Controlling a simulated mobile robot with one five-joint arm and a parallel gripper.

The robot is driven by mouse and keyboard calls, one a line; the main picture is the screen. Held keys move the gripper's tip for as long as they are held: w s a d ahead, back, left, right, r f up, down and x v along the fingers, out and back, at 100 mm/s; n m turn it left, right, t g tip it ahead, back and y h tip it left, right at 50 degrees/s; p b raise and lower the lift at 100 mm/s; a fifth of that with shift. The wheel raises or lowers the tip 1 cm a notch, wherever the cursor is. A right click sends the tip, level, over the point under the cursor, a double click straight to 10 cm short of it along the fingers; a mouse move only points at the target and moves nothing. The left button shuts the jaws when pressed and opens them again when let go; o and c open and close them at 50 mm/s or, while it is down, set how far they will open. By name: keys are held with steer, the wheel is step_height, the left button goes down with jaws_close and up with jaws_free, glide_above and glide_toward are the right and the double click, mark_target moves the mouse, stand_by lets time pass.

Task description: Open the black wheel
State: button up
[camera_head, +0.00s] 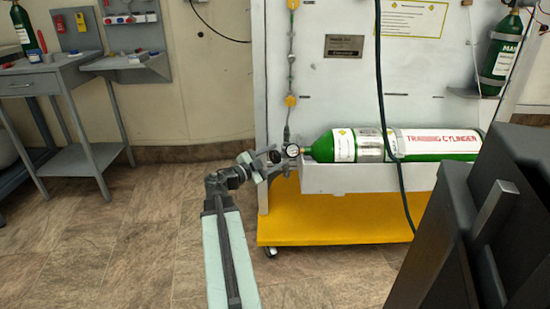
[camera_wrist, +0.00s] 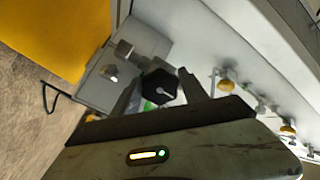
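The black wheel (camera_wrist: 158,86) is a lobed knob at the middle of the wrist view. My gripper (camera_wrist: 160,78) has its two fingers apart, one on each side of the wheel in that view. Whether either finger touches it, I cannot tell. In the camera_head view my gripper (camera_head: 266,163) is at the valve end of the green training cylinder (camera_head: 440,142), left of the round pressure gauge (camera_head: 293,151). The wheel is small and dark there and partly mixed with my gripper.
The cylinder lies in a white trough (camera_head: 350,180) on a panel stand with a yellow base (camera_head: 330,218). A dark hose (camera_head: 383,90) hangs in front of the cylinder. A grey bench (camera_head: 60,78) stands at the left. Floor between bench and stand is clear.

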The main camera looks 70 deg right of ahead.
steer(key=c, duration=0.8)
steer(key=n, duration=0.4)
steer(key=shift+n, duration=0.4)
steer(key=o, duration=1.4)
steer(key=shift+c, duration=0.2)
steer(key=v, duration=0.8)
steer(key=shift+d, duration=0.1)
